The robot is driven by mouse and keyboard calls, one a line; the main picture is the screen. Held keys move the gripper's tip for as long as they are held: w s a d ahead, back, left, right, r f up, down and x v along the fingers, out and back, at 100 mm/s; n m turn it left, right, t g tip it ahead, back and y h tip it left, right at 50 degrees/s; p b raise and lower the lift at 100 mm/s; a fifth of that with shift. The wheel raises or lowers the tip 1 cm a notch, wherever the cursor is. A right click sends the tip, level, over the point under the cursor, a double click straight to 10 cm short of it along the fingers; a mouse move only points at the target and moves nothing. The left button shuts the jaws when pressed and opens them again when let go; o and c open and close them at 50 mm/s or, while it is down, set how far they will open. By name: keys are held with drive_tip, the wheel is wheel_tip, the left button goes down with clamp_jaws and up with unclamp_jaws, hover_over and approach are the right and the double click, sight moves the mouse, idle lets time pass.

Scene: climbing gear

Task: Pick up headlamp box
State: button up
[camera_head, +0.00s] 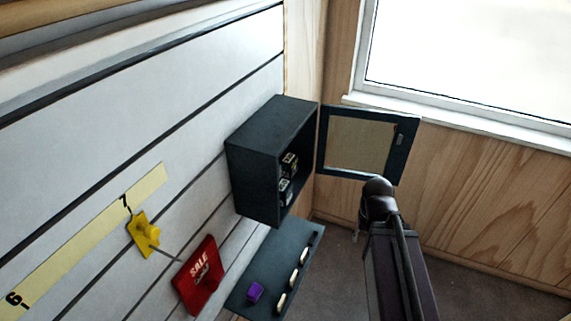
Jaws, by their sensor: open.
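A dark cabinet (265,137) hangs on the slatted wall with its door (402,150) swung open to the right. Two small boxes stand inside: a yellow-and-black box (290,164) and, nearer, a dark box with a pale label (285,191). Their print is too small to read, so I cannot tell which is the headlamp box. My dark arm rises at the lower right, in front of and to the right of the cabinet. No gripper fingers can be made out, and nothing is seen held.
Below the cabinet, a dark shelf (283,250) carries a purple block (255,291) and several pale-and-dark slim items. A red SALE sign (198,278) and a yellow item (145,233) on a hook are on the wall. The open door juts out near my arm.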

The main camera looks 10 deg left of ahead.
drive_tip(key=shift+a, duration=0.25)
drive_tip(key=o, duration=0.6)
drive_tip(key=shift+w+a, duration=0.25)
drive_tip(key=shift+w, duration=0.05)
drive_tip(key=n+t+y, duration=0.5)
drive_tip(key=n+y, duration=0.8)
drive_tip(key=n, duration=0.1)
approach(291, 159)
drive_tip(key=v, duration=0.2)
drive_tip(key=shift+d+r, duration=0.3)
drive_tip(key=shift+r, duration=0.05)
drive_tip(key=b+x, duration=0.1)
drive_tip(key=x, duration=0.4)
drive_tip(key=b+x, duration=0.1)
drive_tip(key=x, duration=0.1)
drive_tip(key=shift+w+a+f+b, duration=0.15)
drive_tip(key=shift+a+f+b, duration=0.05)
drive_tip(key=shift+f+b, duration=0.15)
drive_tip(key=shift+w+a, duration=0.15)
drive_tip(key=shift+a, duration=0.3)
